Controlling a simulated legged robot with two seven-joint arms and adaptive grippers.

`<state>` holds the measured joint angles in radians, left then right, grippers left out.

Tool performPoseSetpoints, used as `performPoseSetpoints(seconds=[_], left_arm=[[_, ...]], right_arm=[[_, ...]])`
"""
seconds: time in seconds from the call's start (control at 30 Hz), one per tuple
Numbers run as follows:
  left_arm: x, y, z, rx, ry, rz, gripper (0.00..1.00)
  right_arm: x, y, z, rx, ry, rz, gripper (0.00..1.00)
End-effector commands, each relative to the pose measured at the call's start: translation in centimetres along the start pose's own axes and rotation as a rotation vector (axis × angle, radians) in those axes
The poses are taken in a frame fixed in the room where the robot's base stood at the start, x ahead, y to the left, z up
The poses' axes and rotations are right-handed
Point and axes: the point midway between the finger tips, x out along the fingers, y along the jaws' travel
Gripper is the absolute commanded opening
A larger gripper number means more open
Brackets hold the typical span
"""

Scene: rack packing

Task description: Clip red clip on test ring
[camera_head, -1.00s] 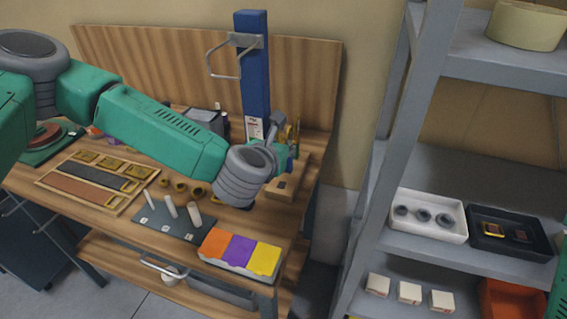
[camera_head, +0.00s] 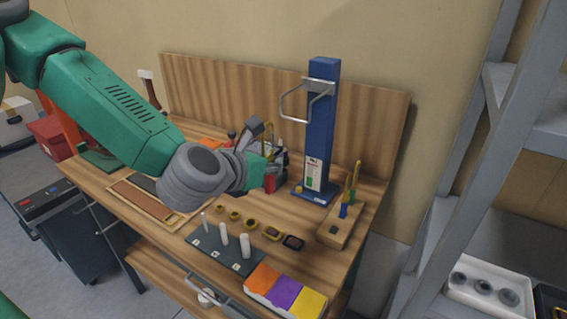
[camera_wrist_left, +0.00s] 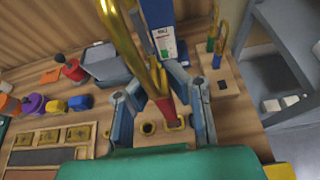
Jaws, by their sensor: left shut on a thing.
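The red clip (camera_wrist_left: 168,108), a gold hook-shaped carabiner with a red sleeve, is held in my left gripper (camera_wrist_left: 160,92). Its gold part rises large and close to the camera in the left wrist view. In the head view, the red sleeve (camera_head: 270,181) shows at my left gripper (camera_head: 266,165), in front of the wooden back panel and left of the blue post (camera_head: 320,130). The test ring (camera_head: 288,104) is a grey metal loop on the upper left of the post. The clip and ring are apart. My right gripper is out of view.
A wooden block (camera_head: 333,235) with blue and green clips stands right of the post. Several small rings (camera_head: 249,224), a peg board (camera_head: 215,252) and a coloured tray (camera_head: 260,297) occupy the bench front. A grey shelf (camera_head: 470,150) stands at right.

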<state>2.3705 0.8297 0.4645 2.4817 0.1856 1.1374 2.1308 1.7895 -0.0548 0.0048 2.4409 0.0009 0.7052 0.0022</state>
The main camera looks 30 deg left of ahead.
Motion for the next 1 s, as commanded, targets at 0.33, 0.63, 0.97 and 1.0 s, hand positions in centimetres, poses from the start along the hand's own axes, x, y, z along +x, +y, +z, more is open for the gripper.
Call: performPoseSetpoints(seconds=[0.33,0.63,0.97,1.0], left_arm=[[2.9,-0.1,1.3,0.003,-0.001,0.001,0.0],[5.4,0.1,2.3,-0.001,-0.002,0.002,0.0],[6.3,0.0,2.8,0.0,-0.002,0.0,0.0],[6.3,0.0,2.8,0.0,-0.002,0.0,0.0]], right_arm=[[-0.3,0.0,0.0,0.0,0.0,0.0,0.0],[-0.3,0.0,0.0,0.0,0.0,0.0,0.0],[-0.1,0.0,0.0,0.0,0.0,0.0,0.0],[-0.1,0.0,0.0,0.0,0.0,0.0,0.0]])
